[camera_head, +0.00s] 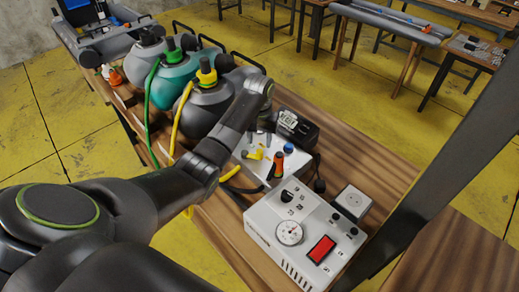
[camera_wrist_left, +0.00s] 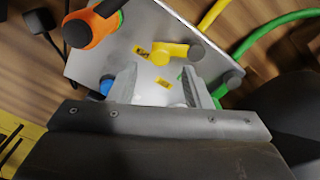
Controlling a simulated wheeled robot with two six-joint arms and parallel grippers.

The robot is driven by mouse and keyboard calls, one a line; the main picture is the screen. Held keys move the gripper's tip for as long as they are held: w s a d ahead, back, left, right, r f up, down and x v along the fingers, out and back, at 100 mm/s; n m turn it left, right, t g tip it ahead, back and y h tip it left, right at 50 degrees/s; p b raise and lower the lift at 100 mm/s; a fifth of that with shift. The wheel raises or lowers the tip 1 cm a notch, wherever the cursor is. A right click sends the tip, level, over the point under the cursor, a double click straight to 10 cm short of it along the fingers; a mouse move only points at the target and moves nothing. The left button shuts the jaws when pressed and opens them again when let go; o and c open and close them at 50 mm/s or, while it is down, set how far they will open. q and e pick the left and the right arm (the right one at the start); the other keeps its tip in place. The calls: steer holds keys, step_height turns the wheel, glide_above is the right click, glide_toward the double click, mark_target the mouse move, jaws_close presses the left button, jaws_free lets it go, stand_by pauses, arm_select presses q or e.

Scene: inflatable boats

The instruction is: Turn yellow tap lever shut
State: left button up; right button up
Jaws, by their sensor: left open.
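The yellow tap lever (camera_wrist_left: 168,51) is on top of a white box (camera_wrist_left: 112,58) in the left wrist view; in the head view the lever (camera_head: 254,154) shows small beside my arm. My left gripper (camera_wrist_left: 160,88) is open, with its two pale fingers pointing toward the lever. The lever lies just beyond the fingertips, with nothing between the fingers. An orange lever with a black end (camera_wrist_left: 95,25) stands at the upper left of that view. A blue knob (camera_wrist_left: 107,86) is partly hidden by the left finger. My right gripper is not in view.
A white unit with a gauge and red switch (camera_head: 320,249) stands in front of the box on the wooden bench (camera_head: 385,165). A dark post (camera_head: 440,150) crosses at the right.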

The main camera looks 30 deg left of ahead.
mark_target(259, 151)
arm_select(q)
steer(key=shift+f, duration=2.3)
jaws_close()
